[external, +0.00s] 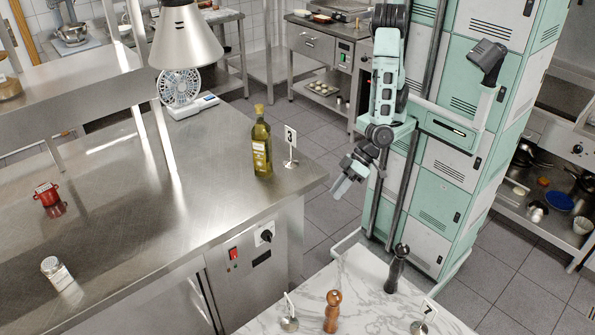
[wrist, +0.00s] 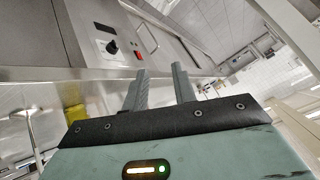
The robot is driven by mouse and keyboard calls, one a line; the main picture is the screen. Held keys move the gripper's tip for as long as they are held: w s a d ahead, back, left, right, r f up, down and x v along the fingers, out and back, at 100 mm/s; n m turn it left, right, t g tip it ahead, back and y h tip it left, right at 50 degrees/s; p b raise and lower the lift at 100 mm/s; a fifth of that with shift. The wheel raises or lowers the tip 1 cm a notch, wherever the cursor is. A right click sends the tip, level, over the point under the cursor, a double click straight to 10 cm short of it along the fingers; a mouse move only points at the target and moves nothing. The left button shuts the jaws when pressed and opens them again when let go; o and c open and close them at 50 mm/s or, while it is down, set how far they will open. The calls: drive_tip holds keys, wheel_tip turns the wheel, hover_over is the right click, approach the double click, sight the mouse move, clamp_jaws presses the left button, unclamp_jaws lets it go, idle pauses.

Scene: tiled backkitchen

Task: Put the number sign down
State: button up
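A white number sign marked 3 (external: 290,138) stands upright on a thin metal stand near the right corner of the steel counter, just right of an oil bottle (external: 261,145). Another sign, marked 7 (external: 428,311), stands on the marble table at the front. A third small metal stand (external: 289,314) there shows its card nearly edge-on. My gripper (external: 342,190) hangs in the air to the right of the counter, apart from the signs. In the wrist view my gripper (wrist: 160,82) has its fingers apart with nothing between them. A metal stand (wrist: 28,116) shows upside down at left there.
The steel counter (external: 150,225) also holds a red pot (external: 47,193), a shaker (external: 56,272) and a fan (external: 180,88). The marble table (external: 352,290) holds a wooden mill (external: 332,310) and a dark mill (external: 396,268). The counter's middle is clear.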

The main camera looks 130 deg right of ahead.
drive_tip(key=s+a+r+n+g+y, duration=0.25)
drive_tip(key=s+a+n, duration=0.2)
drive_tip(key=s, duration=0.25)
drive_tip(key=s+a+r+n+g+y, duration=0.25)
drive_tip(key=s+a+n, duration=0.2)
drive_tip(key=s, duration=0.35)
drive_tip(key=s+d+n+g+h, duration=0.3)
drive_tip(key=s+d+n, duration=0.3)
drive_tip(key=s, duration=0.6)
drive_tip(key=shift+s+d+g, duration=0.2)
drive_tip(key=shift+d+g, duration=0.2)
drive_tip(key=shift+g, duration=0.1)
